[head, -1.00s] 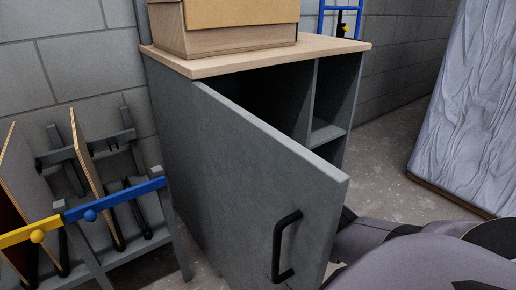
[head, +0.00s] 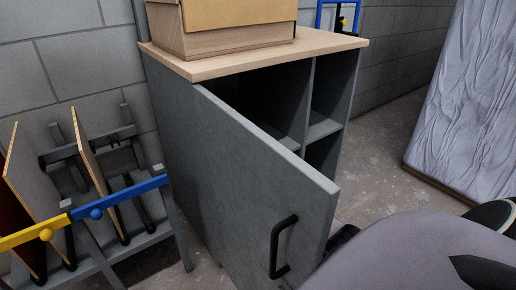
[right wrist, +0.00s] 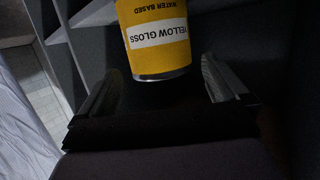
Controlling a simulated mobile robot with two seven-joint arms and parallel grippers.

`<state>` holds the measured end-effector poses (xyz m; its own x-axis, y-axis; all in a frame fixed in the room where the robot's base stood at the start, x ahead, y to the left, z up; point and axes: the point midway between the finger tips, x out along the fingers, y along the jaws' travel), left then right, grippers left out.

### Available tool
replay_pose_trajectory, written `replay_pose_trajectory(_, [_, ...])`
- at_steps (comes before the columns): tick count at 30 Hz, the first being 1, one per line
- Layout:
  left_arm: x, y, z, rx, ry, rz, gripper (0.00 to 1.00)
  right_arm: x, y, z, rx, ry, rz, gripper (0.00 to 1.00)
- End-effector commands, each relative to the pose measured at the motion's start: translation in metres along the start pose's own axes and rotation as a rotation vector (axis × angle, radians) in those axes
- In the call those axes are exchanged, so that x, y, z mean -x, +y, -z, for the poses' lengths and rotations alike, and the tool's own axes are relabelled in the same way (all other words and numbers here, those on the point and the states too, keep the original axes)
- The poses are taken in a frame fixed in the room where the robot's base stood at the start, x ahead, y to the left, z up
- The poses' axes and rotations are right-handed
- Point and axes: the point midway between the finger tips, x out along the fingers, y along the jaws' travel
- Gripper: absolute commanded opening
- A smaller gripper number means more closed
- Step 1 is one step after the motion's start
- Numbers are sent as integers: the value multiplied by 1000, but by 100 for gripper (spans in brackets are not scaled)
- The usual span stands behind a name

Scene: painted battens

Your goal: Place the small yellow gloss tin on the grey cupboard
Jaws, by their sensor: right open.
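The small yellow gloss tin (right wrist: 157,35) shows in the right wrist view, label upside down and its top cut off by the frame. My right gripper (right wrist: 160,72) is open, with one finger to each side of the tin's near end and visible gaps. In the head view the grey cupboard (head: 178,135) has a pale wooden top (head: 225,66) and its door (head: 250,165) stands open towards me. My right arm comes in from the lower right and passes behind the door, which hides the right gripper and the tin there. My left gripper is out of view.
A wooden box (head: 240,30) stands on the left of the cupboard top; the right part of the top is bare. A grey rack (head: 150,245) with boards is at left. A wrapped panel (head: 465,110) leans at right. The door's black handle (head: 277,245) sticks out.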

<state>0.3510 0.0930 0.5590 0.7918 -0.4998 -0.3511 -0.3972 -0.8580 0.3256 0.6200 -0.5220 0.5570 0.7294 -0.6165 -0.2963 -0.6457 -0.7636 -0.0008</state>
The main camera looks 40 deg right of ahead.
Motion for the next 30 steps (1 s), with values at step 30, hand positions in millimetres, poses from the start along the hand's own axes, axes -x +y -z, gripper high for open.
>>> replay_pose_trajectory(30, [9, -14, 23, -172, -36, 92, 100, 63, 6, 25, 79, 28, 46, 100])
